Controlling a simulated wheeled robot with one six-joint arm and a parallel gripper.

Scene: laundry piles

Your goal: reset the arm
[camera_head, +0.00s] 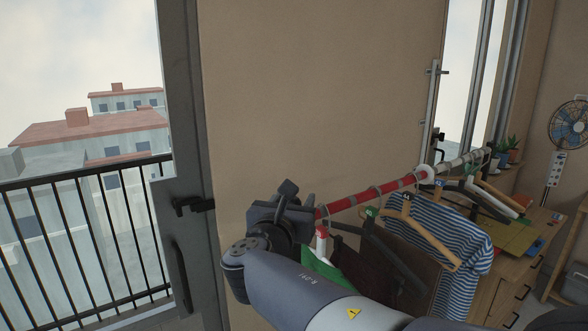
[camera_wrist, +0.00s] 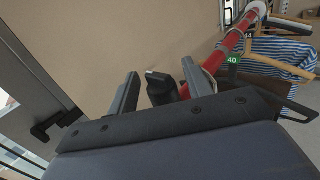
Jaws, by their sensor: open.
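My gripper (camera_head: 287,196) is at the left end of a red clothes rail (camera_head: 360,198), with my arm reaching up from the lower right. In the wrist view my gripper (camera_wrist: 158,85) shows two fingers spread apart, and nothing is held between them. A black rail end (camera_wrist: 161,90) shows between and beyond the fingers. The red rail (camera_wrist: 222,52) runs off to the upper right, close to the right finger; I cannot tell if they touch.
Hangers hold a striped shirt (camera_head: 440,235) and a green garment (camera_head: 322,268) on the rail. A wooden dresser (camera_head: 505,265) and a fan (camera_head: 570,124) stand at right. A door frame with a handle (camera_head: 194,204) and a balcony railing (camera_head: 85,215) are at left. A beige wall (camera_head: 320,95) is behind.

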